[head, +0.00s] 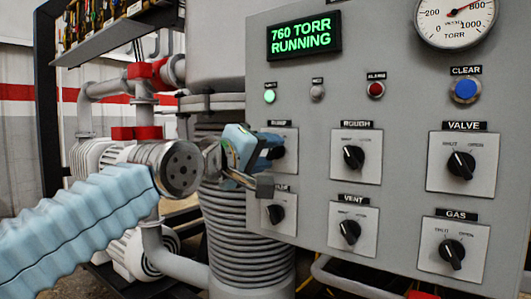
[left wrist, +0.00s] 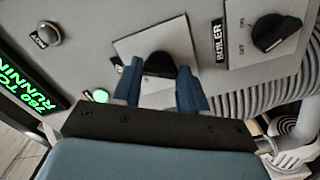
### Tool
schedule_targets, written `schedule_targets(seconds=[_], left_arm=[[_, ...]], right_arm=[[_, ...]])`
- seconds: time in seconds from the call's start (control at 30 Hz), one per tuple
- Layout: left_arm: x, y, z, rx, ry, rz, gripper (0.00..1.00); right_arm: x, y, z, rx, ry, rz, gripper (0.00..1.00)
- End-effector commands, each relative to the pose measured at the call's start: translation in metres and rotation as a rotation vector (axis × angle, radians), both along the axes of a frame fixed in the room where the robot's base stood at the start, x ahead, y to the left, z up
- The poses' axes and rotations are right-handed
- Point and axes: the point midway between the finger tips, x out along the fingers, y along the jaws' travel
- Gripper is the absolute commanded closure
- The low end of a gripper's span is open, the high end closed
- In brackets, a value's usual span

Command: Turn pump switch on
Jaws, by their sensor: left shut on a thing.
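The pump switch is a black rotary knob (head: 277,153) on a light square plate at the upper left of the grey panel's switches. Its label is partly covered by my gripper. My left gripper (head: 257,160) reaches it from the left, and its blue fingers are shut on the knob. In the left wrist view the knob (left wrist: 159,65) sits between the two fingertips of my gripper (left wrist: 160,76). The knob's pointer direction is hidden by the fingers. My right gripper is not in view.
The display (head: 304,36) reads "760 TORR RUNNING", and a green lamp (head: 269,96) is lit. The boiler switch (head: 276,214) is just below the pump switch. The rough switch (head: 354,157) is to the right. A ribbed grey column (head: 235,255) stands left of the panel.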

Motion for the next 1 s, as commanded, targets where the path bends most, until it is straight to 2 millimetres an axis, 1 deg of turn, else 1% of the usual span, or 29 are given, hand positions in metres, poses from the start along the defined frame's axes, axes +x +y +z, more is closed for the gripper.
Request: schedule_targets(seconds=[0.03, 0.07, 0.2, 0.23, 0.5, 0.57, 0.63, 0.77, 1.0], left_arm=[[0.000, -0.001, -0.003, 0.006, 0.005, 0.000, 0.88], [0.000, -0.001, -0.003, 0.006, 0.005, 0.000, 0.56], [0.000, 0.000, -0.002, 0.004, 0.003, -0.001, 0.35], [0.000, 0.000, -0.002, 0.003, 0.003, 0.000, 0.32], [-0.001, 0.000, -0.001, 0.001, 0.002, 0.000, 0.32], [-0.003, 0.002, -0.001, 0.001, 0.001, 0.001, 0.32], [-0.010, 0.007, -0.001, -0.001, 0.000, 0.001, 0.32], [-0.031, 0.023, -0.003, 0.000, -0.001, 0.002, 0.32], [-0.079, 0.058, -0.003, 0.000, 0.000, 0.001, 0.32]], right_arm=[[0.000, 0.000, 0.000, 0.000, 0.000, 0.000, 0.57], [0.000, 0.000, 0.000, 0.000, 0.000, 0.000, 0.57], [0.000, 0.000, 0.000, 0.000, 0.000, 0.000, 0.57], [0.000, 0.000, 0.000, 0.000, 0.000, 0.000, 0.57], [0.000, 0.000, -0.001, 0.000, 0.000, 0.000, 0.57], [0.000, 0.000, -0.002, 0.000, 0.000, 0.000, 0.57], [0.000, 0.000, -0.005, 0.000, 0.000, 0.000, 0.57], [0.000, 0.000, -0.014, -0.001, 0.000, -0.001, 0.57], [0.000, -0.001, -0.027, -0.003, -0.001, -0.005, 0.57]])
